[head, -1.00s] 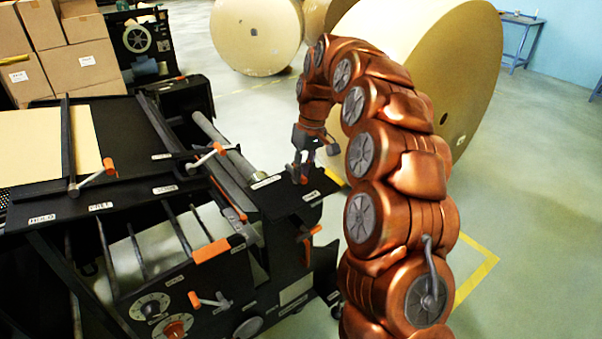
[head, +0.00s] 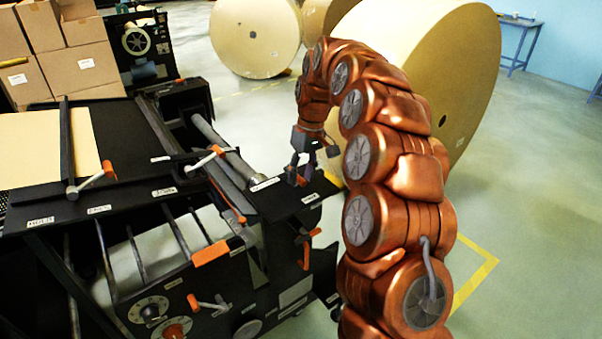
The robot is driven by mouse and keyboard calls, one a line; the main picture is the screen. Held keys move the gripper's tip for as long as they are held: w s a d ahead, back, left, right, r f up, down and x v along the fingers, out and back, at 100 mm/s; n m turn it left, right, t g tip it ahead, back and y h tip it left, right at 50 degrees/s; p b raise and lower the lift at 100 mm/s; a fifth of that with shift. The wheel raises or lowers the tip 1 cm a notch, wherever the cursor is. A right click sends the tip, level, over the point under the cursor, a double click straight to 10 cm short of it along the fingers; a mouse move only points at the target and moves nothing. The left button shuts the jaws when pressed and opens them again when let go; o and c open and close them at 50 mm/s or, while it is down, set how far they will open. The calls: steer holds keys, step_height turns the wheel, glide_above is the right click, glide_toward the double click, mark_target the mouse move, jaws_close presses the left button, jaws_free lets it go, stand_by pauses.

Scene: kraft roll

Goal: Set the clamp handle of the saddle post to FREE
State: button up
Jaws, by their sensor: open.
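My gripper (head: 300,172) hangs fingers down at the end of my arched arm, over the black end plate (head: 291,204) on the machine's right side. Its fingers are open. A small orange-tipped handle (head: 297,181) stands on this plate right by the fingertips. It is partly hidden, and I cannot tell whether the fingers touch it.
Other orange-tipped handles stand nearby: one on the machine top (head: 205,160), one on the front side (head: 308,236), one low (head: 207,303). A roller (head: 226,151) runs left of the plate. A big kraft roll (head: 440,70) stands behind my arm.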

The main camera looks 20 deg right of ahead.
steer(key=shift+r, duration=0.15)
step_height(320, 180, up, 7)
steer(key=d, duration=0.1)
steer(key=shift+w+d, duration=0.2)
steer(key=shift+w, duration=0.05)
stand_by(0.3)
stand_by(0.4)
steer(key=s+a+r+p, duration=0.1)
steer(key=s+a+r, duration=0.15)
steer(key=s, duration=0.65)
steer(key=s+a+r+p, duration=0.1)
steer(key=s+a, duration=0.3)
steer(key=s, duration=0.6)
steer(key=s+d+f+m+h+p, duration=0.1)
steer(key=s+f, duration=0.3)
steer(key=s, duration=0.7)
steer(key=s+d+f+m+g+h+p, duration=0.1)
steer(key=s+f+m, duration=0.1)
steer(key=s, duration=1)
steer(key=shift+f+m, duration=0.4)
steer(key=shift+f, duration=0.45)
